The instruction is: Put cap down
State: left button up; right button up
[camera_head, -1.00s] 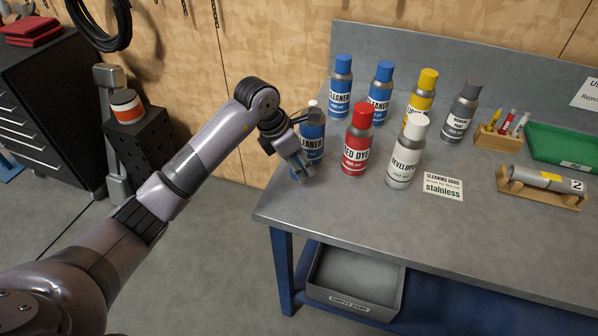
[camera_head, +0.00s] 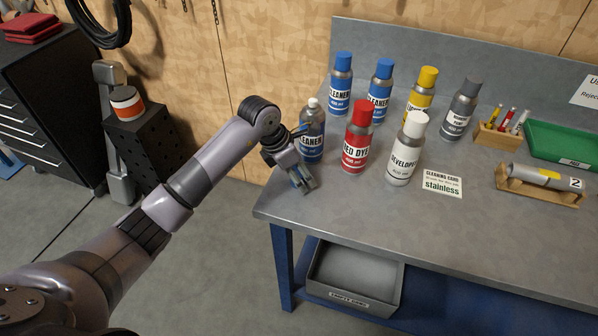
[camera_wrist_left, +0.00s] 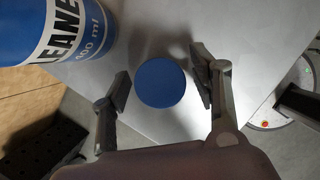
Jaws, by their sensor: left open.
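The blue cap (camera_wrist_left: 160,83) lies flat on the metal bench top in the left wrist view, between the two fingers of my left gripper (camera_wrist_left: 164,88). The fingers are spread, with a gap on each side of the cap. In the head view my left gripper (camera_head: 305,184) is low over the bench's front left corner and mostly hides the cap. The uncapped cleaner can (camera_head: 312,142), with a white nozzle on top, stands upright just behind the gripper. Its blue label (camera_wrist_left: 68,30) fills the upper left of the left wrist view. My right gripper is not in view.
A red dye can (camera_head: 357,138) and a white developer can (camera_head: 405,150) stand right of the gripper, with more cans behind. A cleaning card (camera_head: 442,184) lies farther right. The bench's front left edge (camera_head: 262,212) is close by.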

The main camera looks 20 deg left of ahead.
pick_arm(q)
jog(key=shift+r, duration=0.15)
jog(key=shift+a+r, duration=0.1)
jog(key=shift+r, duration=0.15)
jog(key=b+v, duration=0.2)
jog(key=v, duration=0.9)
jog(key=shift+s+r, duration=0.2)
